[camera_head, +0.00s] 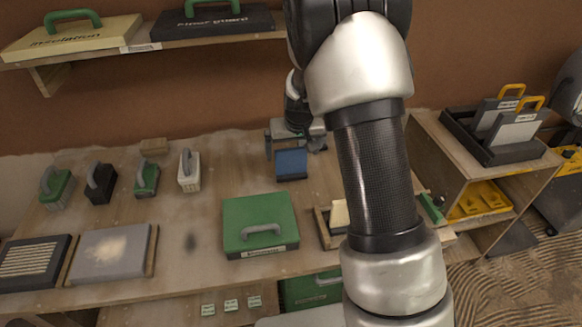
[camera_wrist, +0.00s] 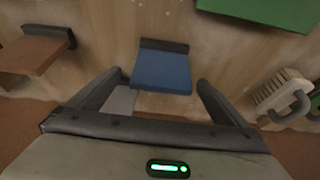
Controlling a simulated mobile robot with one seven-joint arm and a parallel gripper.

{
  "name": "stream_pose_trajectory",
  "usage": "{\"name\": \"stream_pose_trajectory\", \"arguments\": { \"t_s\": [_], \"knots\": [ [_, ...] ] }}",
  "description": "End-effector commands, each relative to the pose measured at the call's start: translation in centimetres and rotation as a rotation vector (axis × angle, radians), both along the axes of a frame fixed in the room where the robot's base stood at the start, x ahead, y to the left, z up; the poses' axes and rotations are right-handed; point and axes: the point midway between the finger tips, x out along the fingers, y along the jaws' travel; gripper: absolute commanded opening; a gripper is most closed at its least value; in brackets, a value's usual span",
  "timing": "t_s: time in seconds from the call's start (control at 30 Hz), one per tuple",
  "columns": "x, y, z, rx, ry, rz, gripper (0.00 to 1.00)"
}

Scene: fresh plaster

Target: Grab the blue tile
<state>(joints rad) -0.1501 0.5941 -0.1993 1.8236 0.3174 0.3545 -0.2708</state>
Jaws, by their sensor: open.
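The blue tile (camera_head: 291,164) lies on the wooden workbench, at the back near the wall, in the head view. In the wrist view the blue tile (camera_wrist: 161,71) has a dark strip along its far edge and sits ahead of the fingertips, between their lines. My gripper (camera_head: 291,146) is beside the tile's wall side in the head view. In the wrist view my gripper (camera_wrist: 158,78) is open, one finger on each side, with nothing held. I cannot tell the exact height of the fingers above the tile.
A green case (camera_head: 260,222) lies in front of the tile. A white-bristled brush (camera_head: 189,171) stands to the left; it also shows in the wrist view (camera_wrist: 284,94). A brown tile (camera_wrist: 35,52) lies on the other side. A shelf (camera_head: 150,47) hangs above. Bare bench lies around the blue tile.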

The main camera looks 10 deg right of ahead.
Motion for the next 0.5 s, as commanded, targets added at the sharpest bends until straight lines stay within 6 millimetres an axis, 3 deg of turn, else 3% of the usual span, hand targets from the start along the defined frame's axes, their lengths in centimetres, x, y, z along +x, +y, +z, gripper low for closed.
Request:
{"name": "stream_pose_trajectory", "arguments": {
  "t_s": [0.3,0.5],
  "knots": [
    [0.8,0.3,-4.1,0.000,0.002,-0.001,0.98],
    [1.3,0.3,-5.1,0.000,0.000,0.000,0.98]
  ]
}}
